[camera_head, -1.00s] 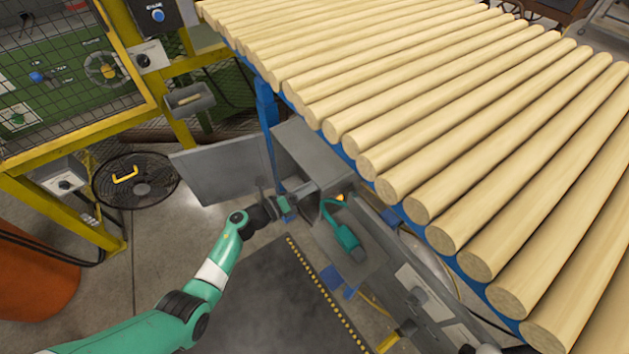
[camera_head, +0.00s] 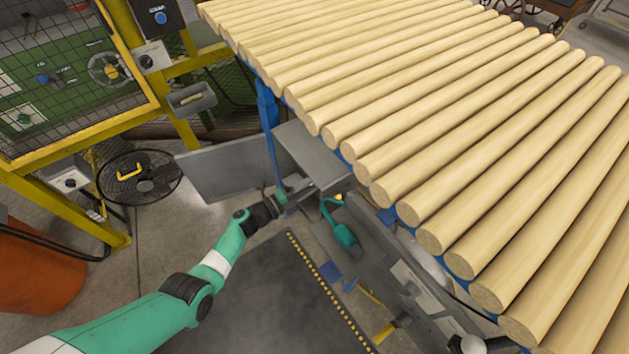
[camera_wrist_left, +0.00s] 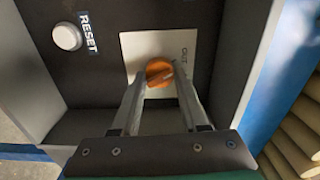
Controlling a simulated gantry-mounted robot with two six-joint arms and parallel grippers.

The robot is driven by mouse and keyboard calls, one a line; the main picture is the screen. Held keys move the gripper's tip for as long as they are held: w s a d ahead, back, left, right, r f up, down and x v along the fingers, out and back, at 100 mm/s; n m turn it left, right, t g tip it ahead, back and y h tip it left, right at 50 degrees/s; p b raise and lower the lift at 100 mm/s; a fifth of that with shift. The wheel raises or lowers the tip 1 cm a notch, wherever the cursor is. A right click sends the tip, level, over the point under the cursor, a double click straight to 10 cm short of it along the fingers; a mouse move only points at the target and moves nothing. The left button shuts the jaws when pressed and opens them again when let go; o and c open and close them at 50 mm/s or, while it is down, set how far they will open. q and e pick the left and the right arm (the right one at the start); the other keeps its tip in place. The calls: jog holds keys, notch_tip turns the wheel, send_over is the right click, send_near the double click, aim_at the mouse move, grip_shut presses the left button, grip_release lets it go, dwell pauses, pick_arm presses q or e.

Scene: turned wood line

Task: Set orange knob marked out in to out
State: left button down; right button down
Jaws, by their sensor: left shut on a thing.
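The orange knob (camera_wrist_left: 158,70) sits on a pale label plate (camera_wrist_left: 135,48) on a dark panel in the left wrist view. Sideways print that looks like OUT is on the plate, right of the knob. My left gripper (camera_wrist_left: 159,84) has a finger on each side of the knob and is shut on it. The knob's exact pointing direction is hard to tell. In the head view my left gripper (camera_head: 290,196) reaches the open grey box (camera_head: 312,160) under the rollers; the knob is hidden there. My right gripper is not in view.
A white RESET button (camera_wrist_left: 67,36) is on the same panel, left of the knob. The box's open grey door (camera_head: 225,170) stands left of my gripper. Wooden rollers (camera_head: 420,130) lie above right. A green-handled object (camera_head: 345,236) lies just right of the gripper.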

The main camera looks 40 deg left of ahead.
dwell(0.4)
pick_arm(q)
jog(key=shift+c, duration=2.1)
grip_release()
jog(key=shift+s, duration=0.1)
jog(key=s+a+p, duration=0.2)
jog(key=s+p, duration=0.3)
jog(key=s, duration=0.6)
jog(key=shift+s, duration=0.15)
